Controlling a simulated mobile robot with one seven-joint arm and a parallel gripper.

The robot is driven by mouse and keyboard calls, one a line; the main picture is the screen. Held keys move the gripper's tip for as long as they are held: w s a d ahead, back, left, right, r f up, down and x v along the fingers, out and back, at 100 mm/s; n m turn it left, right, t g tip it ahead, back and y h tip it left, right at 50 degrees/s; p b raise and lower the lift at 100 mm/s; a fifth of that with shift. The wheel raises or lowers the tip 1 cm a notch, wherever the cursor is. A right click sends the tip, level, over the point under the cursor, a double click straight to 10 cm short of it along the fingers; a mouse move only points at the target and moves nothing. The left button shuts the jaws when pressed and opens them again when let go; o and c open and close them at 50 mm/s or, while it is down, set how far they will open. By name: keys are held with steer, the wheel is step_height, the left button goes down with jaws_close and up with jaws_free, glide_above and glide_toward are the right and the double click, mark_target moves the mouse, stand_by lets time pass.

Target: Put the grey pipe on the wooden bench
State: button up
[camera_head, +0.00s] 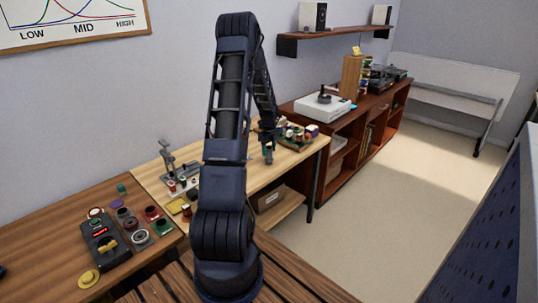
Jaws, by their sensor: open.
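My gripper (268,155) is open, at the end of my dark arm, and points down over the far part of a light wooden worktable (230,160). It is small in view, and I see nothing clearly held in it. I cannot make out a grey pipe for certain. A grey upright fixture (170,160) stands on the worktable's left part, left of my arm. A slatted brown wooden surface (290,272), which looks like a bench, lies at the bottom of the view. My arm hides part of it and of the worktable.
A brown table (50,230) at left holds a dark device (103,240) and several round parts. A tray of small parts (296,136) is right of my gripper. A reddish cabinet (345,135) stands beyond. The floor (390,200) at right is clear.

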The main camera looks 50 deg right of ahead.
step_height(320, 180, up, 9)
steer(key=shift+r, duration=0.1)
steer(key=shift+w+a+r, duration=0.15)
steer(key=shift+a+r, duration=0.05)
steer(key=shift+a, duration=0.05)
steer(key=w+a+r+n+t, duration=0.1)
steer(key=a+r+n, duration=0.55)
steer(key=a, duration=0.45)
steer(key=w+a+r+n+t, duration=0.1)
steer(key=w+a+r+n, duration=0.1)
steer(key=a+r+n, duration=0.55)
steer(key=w+a+r+n, duration=0.1)
steer(key=a+r+n, duration=0.2)
steer(key=a+r, duration=0.8)
steer(key=s+a+n+t, duration=0.1)
steer(key=s+a+n, duration=0.8)
steer(key=a, duration=0.5)
steer(key=s+a+n+t, duration=0.1)
steer(key=s+a+n, duration=0.9)
steer(key=a, duration=0.3)
steer(key=shift+a+r+t, duration=0.3)
steer(key=shift+a, duration=0.05)
